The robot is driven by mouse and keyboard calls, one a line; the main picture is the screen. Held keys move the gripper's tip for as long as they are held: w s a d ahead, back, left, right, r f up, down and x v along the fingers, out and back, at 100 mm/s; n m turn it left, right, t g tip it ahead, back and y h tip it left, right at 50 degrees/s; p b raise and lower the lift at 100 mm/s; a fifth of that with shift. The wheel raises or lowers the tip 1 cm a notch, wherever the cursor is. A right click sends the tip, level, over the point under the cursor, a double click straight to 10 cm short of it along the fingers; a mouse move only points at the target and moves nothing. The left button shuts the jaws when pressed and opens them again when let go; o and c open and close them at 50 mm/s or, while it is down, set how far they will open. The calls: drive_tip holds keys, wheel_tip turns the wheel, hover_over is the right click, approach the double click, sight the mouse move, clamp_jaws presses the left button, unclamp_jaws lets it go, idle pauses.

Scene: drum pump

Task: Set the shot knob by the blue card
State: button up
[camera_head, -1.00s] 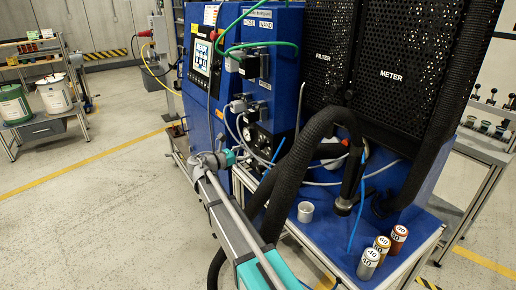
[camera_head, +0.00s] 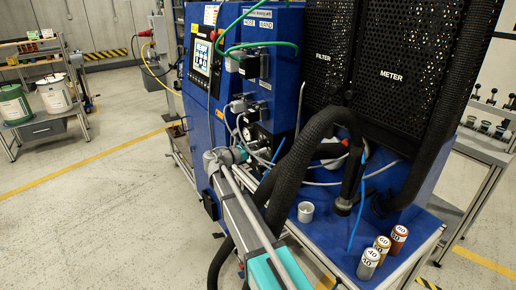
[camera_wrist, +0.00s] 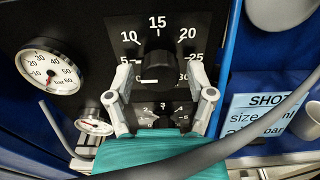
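The large black shot knob (camera_wrist: 158,64) is in the upper middle of the wrist view, on a black plate with a scale reading 5 to 30. A white mark shows at its lower left edge. A second, smaller knob (camera_wrist: 160,121) with a small-number scale lies below it, partly hidden. My gripper (camera_wrist: 160,84) is open, its pale fingers apart on either side of the large knob's lower part; contact cannot be told. The blue card (camera_wrist: 258,112) at right reads "SHOT size"; a grey cable hides part of its lower text. My gripper in the head view (camera_head: 240,154) is at the machine's front.
Two pressure gauges, large (camera_wrist: 48,71) and small (camera_wrist: 94,126), sit left of the knobs. A grey cable crosses low in the wrist view. Thick black hoses (camera_head: 300,150) hang right of my arm. A white cup (camera_head: 305,211) and numbered canisters (camera_head: 369,263) stand on the blue ledge.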

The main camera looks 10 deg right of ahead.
clamp_jaws()
drive_tip(key=shift+m, duration=0.4)
drive_tip(key=m, duration=0.8)
idle(0.5)
drive_tip(key=shift+o, duration=1.8)
unclamp_jaws()
